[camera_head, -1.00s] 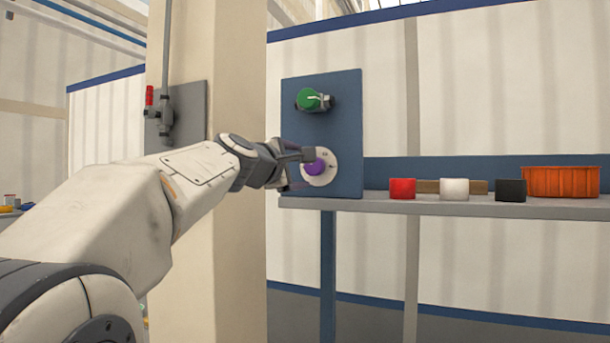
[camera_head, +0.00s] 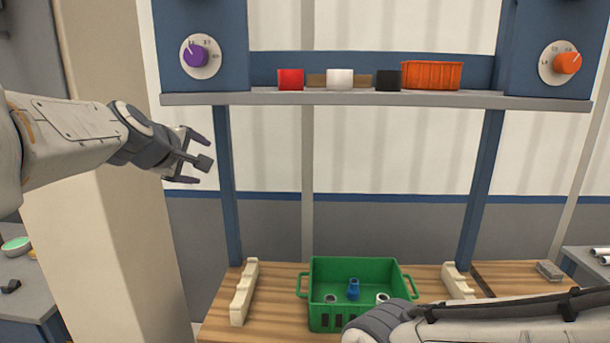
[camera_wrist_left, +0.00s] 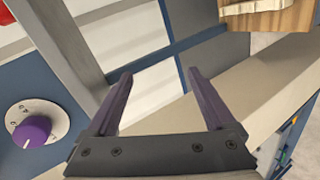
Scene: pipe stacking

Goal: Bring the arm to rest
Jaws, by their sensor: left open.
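My left gripper (camera_head: 200,155) is open and empty in the head view, with its purple-grey fingers spread. It hangs in the air left of the blue shelf post, below the purple knob (camera_head: 196,56), and does not touch it. In the left wrist view the two fingers (camera_wrist_left: 160,95) stand apart with nothing between them. The purple knob also shows there at the left edge (camera_wrist_left: 32,131), clear of the fingers. Part of my right arm comes in at the lower right of the head view; its gripper is not visible.
A grey shelf (camera_head: 230,98) above carries red, white and black blocks and an orange bin (camera_head: 431,76). An orange knob (camera_head: 567,63) is at right. A beige pillar stands behind my left arm.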

